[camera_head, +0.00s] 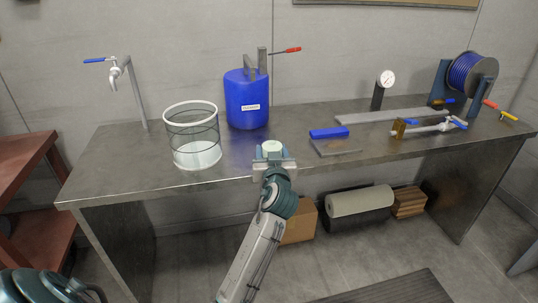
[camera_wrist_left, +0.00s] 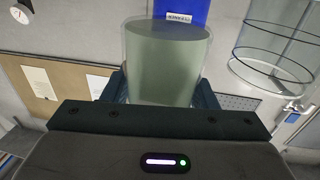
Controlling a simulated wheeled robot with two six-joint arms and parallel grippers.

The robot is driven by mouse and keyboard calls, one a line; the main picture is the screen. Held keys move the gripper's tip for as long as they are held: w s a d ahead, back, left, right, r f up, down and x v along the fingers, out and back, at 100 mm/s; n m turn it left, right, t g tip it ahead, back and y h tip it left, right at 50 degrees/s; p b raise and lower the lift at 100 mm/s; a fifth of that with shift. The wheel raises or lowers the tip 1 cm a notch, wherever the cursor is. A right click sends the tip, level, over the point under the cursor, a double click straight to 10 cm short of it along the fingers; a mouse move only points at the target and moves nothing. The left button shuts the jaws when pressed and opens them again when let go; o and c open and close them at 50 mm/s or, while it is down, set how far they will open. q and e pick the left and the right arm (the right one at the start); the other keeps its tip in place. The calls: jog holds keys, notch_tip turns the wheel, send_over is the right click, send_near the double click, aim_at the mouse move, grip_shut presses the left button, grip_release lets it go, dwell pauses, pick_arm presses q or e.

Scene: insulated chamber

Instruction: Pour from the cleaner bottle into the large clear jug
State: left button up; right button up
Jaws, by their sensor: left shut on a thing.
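The large clear jug (camera_head: 192,135) stands upright on the left of the metal bench, with a pale layer inside at its bottom. A blue container with a white label (camera_head: 246,100) stands behind and right of it; in the left wrist view the label on this blue container (camera_wrist_left: 190,8) reads CLEANER. My left gripper (camera_head: 272,162) is at the bench's front edge, right of the jug and in front of the blue container. It is shut on a clear cylindrical vessel with pale green contents (camera_wrist_left: 165,70). The jug also shows at the right of that view (camera_wrist_left: 275,55). My right gripper is out of view.
A tap (camera_head: 116,75) with a blue lever rises at the back left. A blue block (camera_head: 328,133) and flat plate lie right of my gripper. A gauge (camera_head: 386,78), pipe fittings (camera_head: 430,128) and a cable reel (camera_head: 472,75) occupy the right side. Boxes and rolls lie under the bench.

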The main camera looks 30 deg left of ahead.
pick_arm(q)
jog(key=shift+f, duration=0.1)
jog(key=shift+a, duration=0.2)
jog(key=s+a+r+n+g+y, duration=0.2)
jog(key=a+r+g+y, duration=0.1)
jog(key=a+r, duration=0.55)
jog(key=s+a+r+n+g+y, duration=0.25)
jog(key=a+r, duration=0.25)
jog(key=a, duration=0.6)
jog(key=s+a+n+g+y, duration=0.2)
jog(key=s+a+n+g, duration=0.2)
jog(key=a, duration=0.6)
jog(key=s+g, duration=0.2)
jog(key=s, duration=0.1)
jog(key=shift+s+a+r, duration=0.15)
jog(key=shift+s+r, duration=0.05)
jog(key=shift+r, duration=0.05)
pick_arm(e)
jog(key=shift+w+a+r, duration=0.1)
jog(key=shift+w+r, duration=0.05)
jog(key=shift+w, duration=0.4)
pick_arm(q)
jog(key=shift+w, duration=0.1)
